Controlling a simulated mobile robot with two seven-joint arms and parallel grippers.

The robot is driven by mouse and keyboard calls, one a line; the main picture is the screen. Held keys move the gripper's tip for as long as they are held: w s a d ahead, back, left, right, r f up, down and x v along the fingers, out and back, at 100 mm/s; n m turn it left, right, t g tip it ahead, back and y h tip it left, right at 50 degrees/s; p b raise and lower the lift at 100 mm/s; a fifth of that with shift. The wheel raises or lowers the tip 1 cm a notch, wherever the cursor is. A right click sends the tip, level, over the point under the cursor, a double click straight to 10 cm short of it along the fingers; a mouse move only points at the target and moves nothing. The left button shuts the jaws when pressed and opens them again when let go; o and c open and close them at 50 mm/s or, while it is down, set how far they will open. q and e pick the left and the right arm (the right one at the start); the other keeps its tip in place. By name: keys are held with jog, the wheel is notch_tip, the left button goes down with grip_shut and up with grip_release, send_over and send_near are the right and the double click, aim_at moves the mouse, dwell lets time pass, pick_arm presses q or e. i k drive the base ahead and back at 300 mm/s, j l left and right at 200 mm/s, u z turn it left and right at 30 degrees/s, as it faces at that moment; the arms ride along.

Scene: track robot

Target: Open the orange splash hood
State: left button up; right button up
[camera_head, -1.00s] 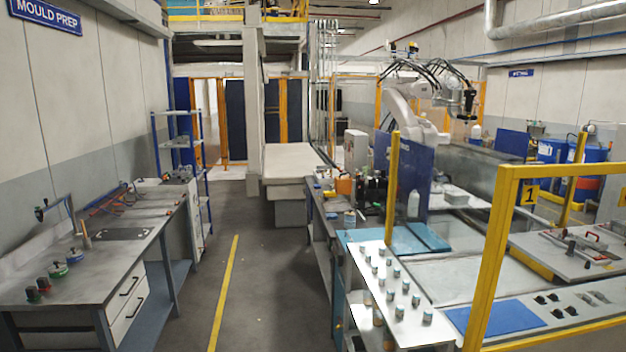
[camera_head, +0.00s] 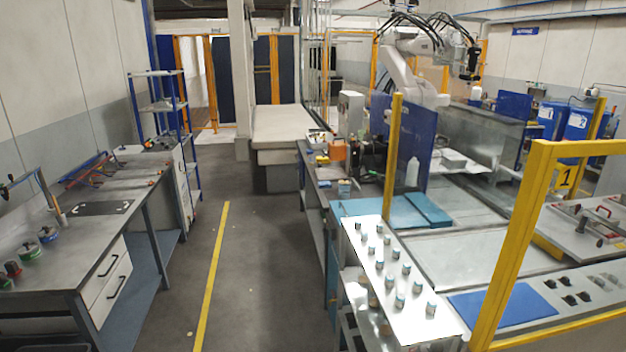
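I cannot make out an orange splash hood with certainty. A small orange item (camera_head: 338,150) stands on the long bench right of the aisle, beside a dark machine (camera_head: 373,157). It is too small to tell whether it is a hood, or open or shut. Neither of my grippers is in view.
A grey workbench (camera_head: 105,231) with tools and drawers stands left. The aisle with its yellow line (camera_head: 212,270) is clear. At right are a metal shelf (camera_head: 392,318) with several small jars, yellow-framed guarding (camera_head: 520,235) and a white robot arm (camera_head: 405,75).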

aim_at(339, 151)
jog(key=i, duration=3.65)
jog(key=i+l+u, duration=0.1)
jog(key=i, duration=1.1)
jog(key=i+l, duration=0.1)
jog(key=i, duration=1.1)
